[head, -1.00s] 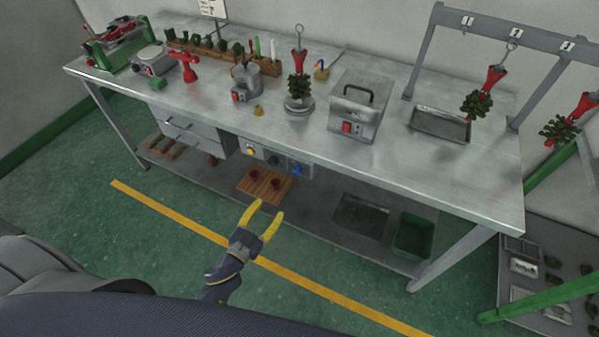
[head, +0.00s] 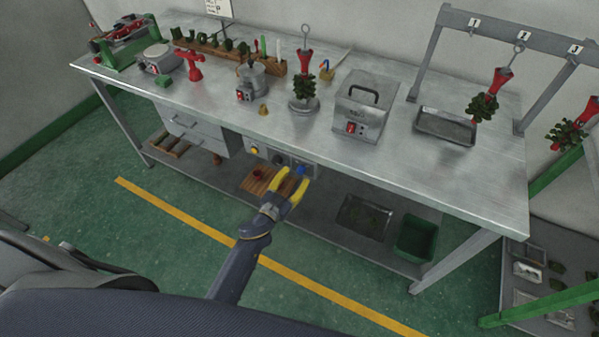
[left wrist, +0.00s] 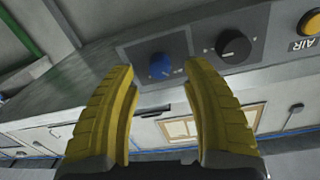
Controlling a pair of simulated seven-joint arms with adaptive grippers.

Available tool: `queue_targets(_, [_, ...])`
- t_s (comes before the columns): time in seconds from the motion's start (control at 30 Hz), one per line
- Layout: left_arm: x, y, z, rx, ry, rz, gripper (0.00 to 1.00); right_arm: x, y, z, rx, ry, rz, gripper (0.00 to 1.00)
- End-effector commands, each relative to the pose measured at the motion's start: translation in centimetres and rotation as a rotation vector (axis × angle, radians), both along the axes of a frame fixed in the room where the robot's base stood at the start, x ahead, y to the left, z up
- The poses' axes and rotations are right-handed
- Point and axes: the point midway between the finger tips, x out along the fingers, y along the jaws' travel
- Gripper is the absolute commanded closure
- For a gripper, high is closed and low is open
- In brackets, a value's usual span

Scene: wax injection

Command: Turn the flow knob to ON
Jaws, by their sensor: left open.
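A grey control panel (left wrist: 205,40) under the front edge of the bench carries a blue knob (left wrist: 160,66), a black knob (left wrist: 233,46) and a yellow button (left wrist: 310,22) labelled AIR. No label that names the flow knob can be read. In the head view the blue knob (head: 301,170) is at the panel's right end and the black knob (head: 278,159) is left of it. My left gripper (head: 293,174) has yellow fingers and is open and empty. In the left wrist view the blue knob shows between its fingertips, apparently beyond them. My right gripper is not in view.
The steel bench top (head: 230,130) overhangs the panel. A wax machine (head: 362,110) and a small pot (head: 250,82) stand on it. The floor before the bench is clear.

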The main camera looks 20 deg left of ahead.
Motion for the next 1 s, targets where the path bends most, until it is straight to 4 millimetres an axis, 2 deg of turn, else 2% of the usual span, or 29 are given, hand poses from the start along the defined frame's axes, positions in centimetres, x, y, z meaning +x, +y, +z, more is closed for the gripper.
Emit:
queue_targets(0.1, [1.4, -0.3, 0.0, 0.0, 0.0, 0.001, 0.52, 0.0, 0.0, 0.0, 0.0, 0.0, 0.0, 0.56])
queue_targets(0.3, [2.8, -0.7, 0.0, 0.001, 0.0, 0.0, 0.52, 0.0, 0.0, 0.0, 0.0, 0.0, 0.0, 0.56])
queue_targets(0.77, [3.2, -0.8, 0.0, 0.001, 0.0, 0.0, 0.52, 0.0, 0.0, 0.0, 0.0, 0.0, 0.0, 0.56])
queue_targets(1.0, [3.2, -0.7, 0.0, 0.001, 0.0, 0.0, 0.8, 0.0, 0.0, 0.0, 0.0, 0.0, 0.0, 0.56])
